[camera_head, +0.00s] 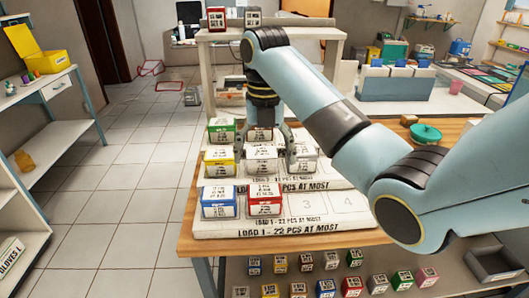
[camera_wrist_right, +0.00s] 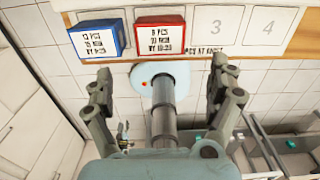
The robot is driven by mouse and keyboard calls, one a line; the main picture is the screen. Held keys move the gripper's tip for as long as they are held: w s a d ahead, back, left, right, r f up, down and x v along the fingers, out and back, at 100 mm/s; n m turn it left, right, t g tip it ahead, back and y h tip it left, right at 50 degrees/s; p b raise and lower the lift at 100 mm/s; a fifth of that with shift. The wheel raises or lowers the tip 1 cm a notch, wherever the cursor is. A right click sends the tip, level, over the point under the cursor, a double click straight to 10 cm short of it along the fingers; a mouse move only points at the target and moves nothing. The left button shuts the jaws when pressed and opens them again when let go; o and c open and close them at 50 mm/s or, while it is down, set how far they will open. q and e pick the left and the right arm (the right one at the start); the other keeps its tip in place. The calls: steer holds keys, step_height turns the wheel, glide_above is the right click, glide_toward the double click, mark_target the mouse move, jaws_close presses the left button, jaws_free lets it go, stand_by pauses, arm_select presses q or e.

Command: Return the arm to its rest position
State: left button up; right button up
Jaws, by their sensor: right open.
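My right arm comes in from the right in the head view and bends down over the wooden table (camera_head: 190,238). My right gripper (camera_head: 270,148) points down among the labelled boxes of the rear board. Its lower parts are partly hidden, and I cannot tell whether it touches a box. In the right wrist view my right gripper (camera_wrist_right: 162,100) is open, its two fingers wide apart with no box between them. A blue box (camera_wrist_right: 97,38) and a red box (camera_wrist_right: 161,35) show beyond the fingers. My left gripper is in neither view.
The front board (camera_head: 290,228) holds the blue box (camera_head: 219,201) and red box (camera_head: 264,199); slots 3 and 4 are empty. A green bowl (camera_head: 425,133) stands right of the boards. A raised shelf (camera_head: 222,36) stands behind. Small boxes line a lower shelf. Open floor lies left.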

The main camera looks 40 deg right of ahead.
steer(key=s+a+f+m+t, duration=0.15)
steer(key=s+f+m, duration=0.45)
steer(key=s+m, duration=0.6)
steer(key=s+a+r+m+t, duration=0.1)
steer(key=s+r+m, duration=0.1)
steer(key=s+m, duration=0.55)
steer(key=s+a+r+m+t, duration=0.1)
steer(key=s+r+m, duration=0.1)
steer(key=s+m, duration=0.6)
step_height(320, 180, down, 35)
steer(key=s+d+m+g+h+b, duration=0.1)
steer(key=s+d+m+b, duration=0.15)
steer(key=b, duration=0.35)
steer(key=s+d+f+g+b, duration=0.1)
steer(key=s+f+b, duration=0.3)
steer(key=s+f, duration=1.1)
step_height(320, 180, down, 3)
steer(key=shift+s+r+n+b, duration=0.1)
steer(key=shift+s+n+b, duration=0.2)
steer(key=shift+n, duration=0.1)
